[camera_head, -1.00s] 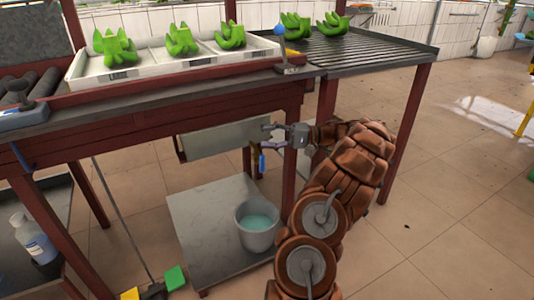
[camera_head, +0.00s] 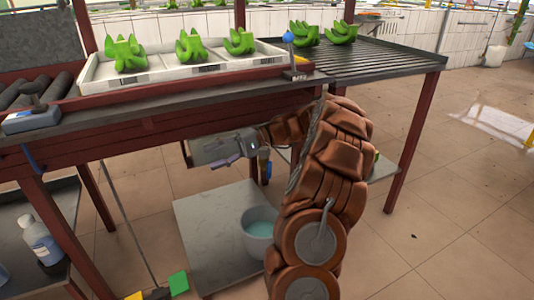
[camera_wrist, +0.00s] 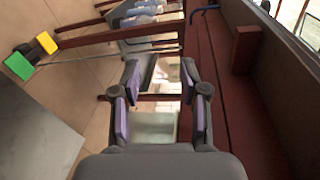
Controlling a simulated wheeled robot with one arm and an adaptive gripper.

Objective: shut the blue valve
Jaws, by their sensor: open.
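A grey panel (camera_head: 203,153) hangs behind my fingers. A bucket of bluish liquid (camera_head: 259,238) stands below on a low grey platform (camera_head: 205,215). The red bench beam (camera_head: 150,137) runs close above my gripper. A blue-knobbed lever (camera_head: 288,38) stands on the bench beside bananas.

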